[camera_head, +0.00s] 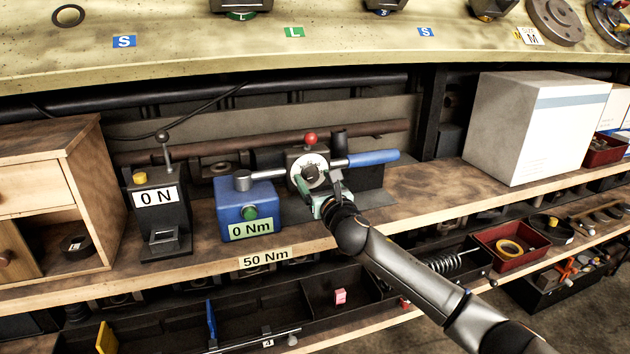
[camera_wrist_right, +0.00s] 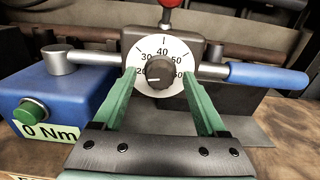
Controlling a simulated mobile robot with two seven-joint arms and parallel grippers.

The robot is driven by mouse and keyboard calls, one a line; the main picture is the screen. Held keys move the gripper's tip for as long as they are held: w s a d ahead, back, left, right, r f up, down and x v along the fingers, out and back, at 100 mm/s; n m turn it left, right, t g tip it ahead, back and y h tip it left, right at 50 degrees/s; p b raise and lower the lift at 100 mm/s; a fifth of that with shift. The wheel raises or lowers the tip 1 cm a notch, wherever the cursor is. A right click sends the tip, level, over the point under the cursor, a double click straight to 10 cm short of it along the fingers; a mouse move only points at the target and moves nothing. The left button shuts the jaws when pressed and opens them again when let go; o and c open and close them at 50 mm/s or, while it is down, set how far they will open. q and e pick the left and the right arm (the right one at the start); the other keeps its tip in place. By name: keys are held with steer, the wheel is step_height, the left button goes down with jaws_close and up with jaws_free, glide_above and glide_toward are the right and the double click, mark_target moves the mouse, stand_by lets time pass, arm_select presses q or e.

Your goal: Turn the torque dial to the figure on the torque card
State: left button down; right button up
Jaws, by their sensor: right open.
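The torque dial (camera_head: 311,172) is a white disc with black figures and a dark knob (camera_wrist_right: 159,72); 20, 30, 40, 50 and part of 60 show in the right wrist view. A pale mark on the knob seems to point left, near 20, but is too small to be sure. The torque card (camera_head: 265,259) reads 50 Nm on the shelf's front edge. My right gripper (camera_wrist_right: 160,80) is open, its green fingers on either side of the dial; I cannot tell if they touch it. It also shows in the head view (camera_head: 316,188). My left gripper is out of view.
A blue box (camera_head: 250,205) with a green button reads 0 Nm, left of the dial. A blue-handled wrench (camera_head: 373,158) runs behind the dial, under a red knob (camera_head: 311,138). A grey 0 N device (camera_head: 158,215) stands further left, a large white box (camera_head: 520,130) right.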

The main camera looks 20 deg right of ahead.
jaws_close()
stand_by(0.6)
